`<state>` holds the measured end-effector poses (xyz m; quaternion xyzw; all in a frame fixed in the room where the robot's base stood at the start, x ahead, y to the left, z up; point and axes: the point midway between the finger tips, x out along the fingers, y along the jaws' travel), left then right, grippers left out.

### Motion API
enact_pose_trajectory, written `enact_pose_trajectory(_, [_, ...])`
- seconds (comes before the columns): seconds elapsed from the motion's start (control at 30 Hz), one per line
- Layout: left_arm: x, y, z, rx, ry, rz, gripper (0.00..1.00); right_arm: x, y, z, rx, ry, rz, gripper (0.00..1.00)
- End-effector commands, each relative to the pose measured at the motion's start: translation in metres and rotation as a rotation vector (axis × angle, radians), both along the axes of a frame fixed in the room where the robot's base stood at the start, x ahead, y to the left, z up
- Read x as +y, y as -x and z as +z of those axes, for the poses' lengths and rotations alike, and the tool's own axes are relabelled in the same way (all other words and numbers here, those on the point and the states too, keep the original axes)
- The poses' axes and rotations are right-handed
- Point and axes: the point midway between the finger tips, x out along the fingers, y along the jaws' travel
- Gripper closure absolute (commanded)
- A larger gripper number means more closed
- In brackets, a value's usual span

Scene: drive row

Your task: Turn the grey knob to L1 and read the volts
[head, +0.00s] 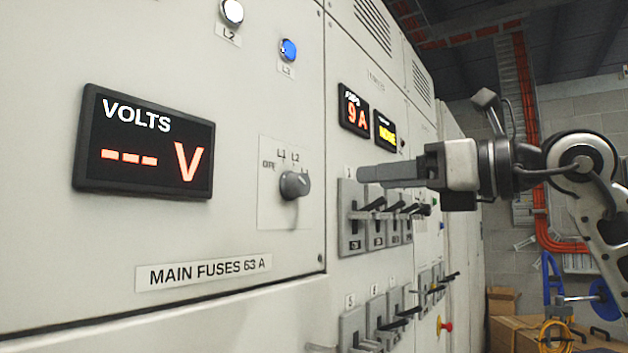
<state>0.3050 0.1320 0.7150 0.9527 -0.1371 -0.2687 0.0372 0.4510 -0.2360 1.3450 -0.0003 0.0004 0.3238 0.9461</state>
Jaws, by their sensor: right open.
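The grey knob (295,184) sits on a pale plate on the cabinet front, with OFF, L1 and L2 printed around it and a further mark partly hidden. Which mark it points at is hard to tell. The volts display (145,144) to its left shows three dashes and V in orange. My right gripper (372,176) comes in from the right, pointing left at about the knob's height in the picture. It is open and apart from the knob. My left gripper is out of view.
Several black-handled switches (376,217) stand in rows right of and below the knob. A smaller display (354,109) reads 9 A. The L2 lamp (232,12) is white and the L3 lamp (288,50) is blue. Cardboard boxes (515,335) stand at lower right.

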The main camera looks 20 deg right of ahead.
Motion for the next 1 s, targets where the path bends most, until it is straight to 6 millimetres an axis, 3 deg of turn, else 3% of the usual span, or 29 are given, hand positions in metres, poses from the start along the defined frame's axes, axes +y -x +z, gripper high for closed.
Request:
enact_pose_trajectory(0.3, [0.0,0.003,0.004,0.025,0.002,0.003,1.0,0.045,-0.055,0.003,0.0,-0.002,0.006,0.45])
enact_pose_trajectory(0.5, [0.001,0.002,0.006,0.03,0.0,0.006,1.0,0.064,-0.08,0.002,0.0,-0.001,0.005,0.45])
enact_pose_trajectory(0.97, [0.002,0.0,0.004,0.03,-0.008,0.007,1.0,0.072,-0.091,0.0,-0.001,-0.001,0.003,0.45])
enact_pose_trajectory(1.0, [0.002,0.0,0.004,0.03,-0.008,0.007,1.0,0.072,-0.091,0.0,-0.001,-0.001,0.003,0.51])
